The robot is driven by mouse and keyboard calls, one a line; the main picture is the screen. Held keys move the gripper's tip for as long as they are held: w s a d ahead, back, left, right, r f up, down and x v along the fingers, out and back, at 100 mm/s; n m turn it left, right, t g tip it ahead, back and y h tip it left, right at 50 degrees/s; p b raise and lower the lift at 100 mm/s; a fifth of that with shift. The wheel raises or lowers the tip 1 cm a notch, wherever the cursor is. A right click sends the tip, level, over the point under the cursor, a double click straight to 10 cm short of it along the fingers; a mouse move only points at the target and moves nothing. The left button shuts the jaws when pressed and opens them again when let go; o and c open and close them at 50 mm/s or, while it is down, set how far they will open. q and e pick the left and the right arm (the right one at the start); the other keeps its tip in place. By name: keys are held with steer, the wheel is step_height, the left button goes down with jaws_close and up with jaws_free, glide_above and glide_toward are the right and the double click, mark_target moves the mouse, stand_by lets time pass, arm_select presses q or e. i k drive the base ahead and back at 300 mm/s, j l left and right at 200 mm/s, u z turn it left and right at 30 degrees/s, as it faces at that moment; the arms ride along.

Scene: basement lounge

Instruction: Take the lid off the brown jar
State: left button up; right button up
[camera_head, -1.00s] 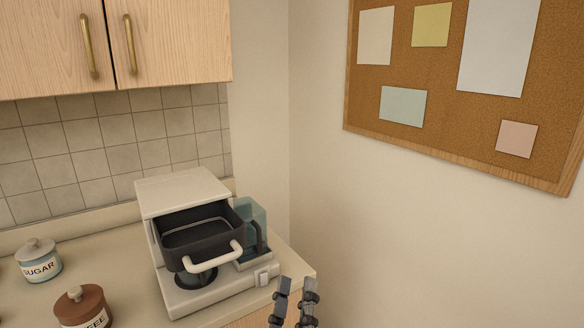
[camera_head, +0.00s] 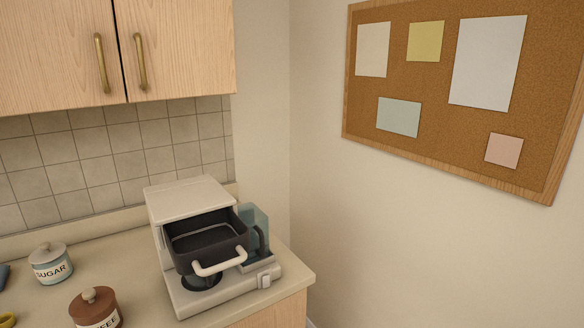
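The brown jar (camera_head: 88,311) stands upright on the counter at the lower left, its label partly cut off by the bottom edge and ending in "EE". Neither gripper shows in the head view now.
A white coffee machine (camera_head: 188,195) with its dark basket (camera_head: 205,248) pulled out stands right of the jar. A pale sugar jar (camera_head: 50,264) stands behind left. A yellow object (camera_head: 7,320) and a blue one (camera_head: 3,275) show at the left edge. Cabinets (camera_head: 185,45) hang above.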

mark_target(92, 302)
steer(key=u, duration=1.35)
steer(key=j, duration=0.2)
